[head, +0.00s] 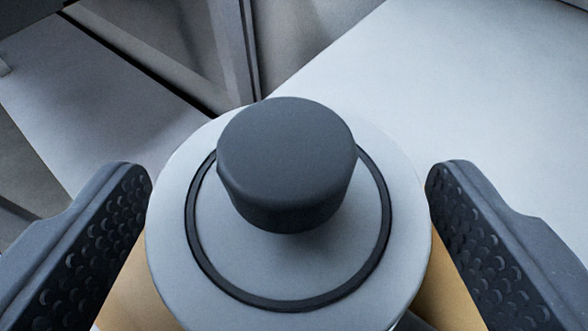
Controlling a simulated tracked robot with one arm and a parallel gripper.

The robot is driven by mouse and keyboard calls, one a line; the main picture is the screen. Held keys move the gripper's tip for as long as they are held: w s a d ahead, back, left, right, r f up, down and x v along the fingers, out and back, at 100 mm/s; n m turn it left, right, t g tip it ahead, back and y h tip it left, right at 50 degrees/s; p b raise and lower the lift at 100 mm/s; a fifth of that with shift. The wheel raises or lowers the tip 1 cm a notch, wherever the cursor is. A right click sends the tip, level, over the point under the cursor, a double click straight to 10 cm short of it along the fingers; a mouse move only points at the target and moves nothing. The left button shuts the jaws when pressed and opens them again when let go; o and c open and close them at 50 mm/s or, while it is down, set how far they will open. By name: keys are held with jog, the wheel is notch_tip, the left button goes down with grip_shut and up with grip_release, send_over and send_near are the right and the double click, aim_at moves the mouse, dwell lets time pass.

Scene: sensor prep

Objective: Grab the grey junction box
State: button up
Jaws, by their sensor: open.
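My gripper (288,176) is open, with one dark, dimpled finger on each side of a round light-grey body (170,235). The body has a dark ring on its top face and a dark grey round knob (287,160) standing at its middle. The left finger is close to the body's left edge and the right finger close to its right edge; I cannot tell whether either touches. No box-shaped grey junction box shows clearly, and I cannot tell whether this round body is part of it. The body's lower side is cut off by the frame.
A tan surface (130,290) shows below the round body on both sides. A pale flat surface (450,90) spreads at the upper right. Another pale panel (95,110) lies at the upper left, with a grey upright frame (237,50) behind the knob.

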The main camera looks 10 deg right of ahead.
jog(key=shift+w+d+f, duration=0.1)
jog(key=shift+w+f, duration=0.05)
jog(key=shift+w, duration=0.15)
jog(key=c, duration=1.1)
